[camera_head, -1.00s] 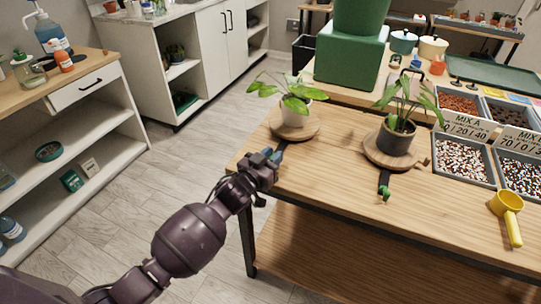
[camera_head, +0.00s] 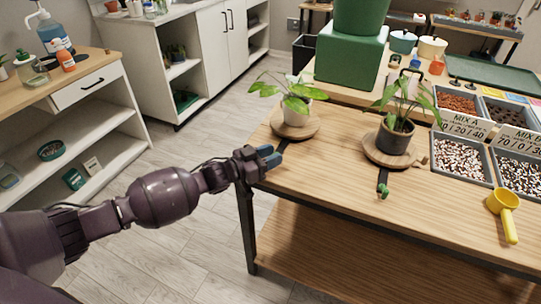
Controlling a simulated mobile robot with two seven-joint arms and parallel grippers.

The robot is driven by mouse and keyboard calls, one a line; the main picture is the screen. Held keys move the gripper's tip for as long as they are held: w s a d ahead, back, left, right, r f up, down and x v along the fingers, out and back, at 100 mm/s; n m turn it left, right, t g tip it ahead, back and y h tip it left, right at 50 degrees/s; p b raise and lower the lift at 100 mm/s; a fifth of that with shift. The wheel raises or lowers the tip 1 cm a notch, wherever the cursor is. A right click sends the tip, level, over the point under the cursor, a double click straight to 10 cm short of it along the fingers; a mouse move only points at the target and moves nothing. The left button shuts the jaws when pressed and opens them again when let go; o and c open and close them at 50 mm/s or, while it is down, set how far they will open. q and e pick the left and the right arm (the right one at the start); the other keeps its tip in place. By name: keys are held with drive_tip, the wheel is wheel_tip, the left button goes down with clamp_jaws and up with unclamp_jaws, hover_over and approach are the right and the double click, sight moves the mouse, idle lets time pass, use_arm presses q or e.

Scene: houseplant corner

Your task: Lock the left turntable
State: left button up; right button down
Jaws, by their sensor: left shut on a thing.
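The left turntable (camera_head: 310,132) is a round wooden disc near the table's far left corner. A plant in a white pot (camera_head: 297,114) stands upright on it. A short dark lever (camera_head: 283,146) sticks out from its front. My left gripper (camera_head: 270,155), with blue fingertips, is at the outer end of this lever and shut; the fingers hide what lies between them. The right turntable (camera_head: 372,153) holds a plant in a dark pot (camera_head: 394,139). Its dark lever with a green tip (camera_head: 383,190) points toward the front. My right gripper is not in view.
Trays of potting mix (camera_head: 462,159) with sign cards stand at the right. A yellow scoop (camera_head: 503,203) lies near them. A big green block (camera_head: 350,57) stands behind the plants. The table front between the lever and scoop is clear.

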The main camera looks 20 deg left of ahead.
use_arm(q)
drive_tip(key=shift+w+d+r, duration=0.15)
drive_tip(key=shift+r, duration=0.2)
drive_tip(key=o, duration=0.7)
drive_tip(key=shift+o, duration=1.3)
drive_tip(key=shift+w+d+f, duration=0.1)
drive_tip(key=shift+d+f, duration=0.05)
drive_tip(key=shift+f, duration=0.05)
drive_tip(key=shift+a+f, duration=0.1)
drive_tip(key=shift+a, duration=0.15)
drive_tip(key=shift+s+a, duration=0.2)
drive_tip(key=shift+s, duration=0.2)
drive_tip(key=p+v, duration=0.1)
drive_tip(key=v, duration=0.8)
drive_tip(key=shift+s+a, duration=0.25)
drive_tip(key=shift+s, duration=0.1)
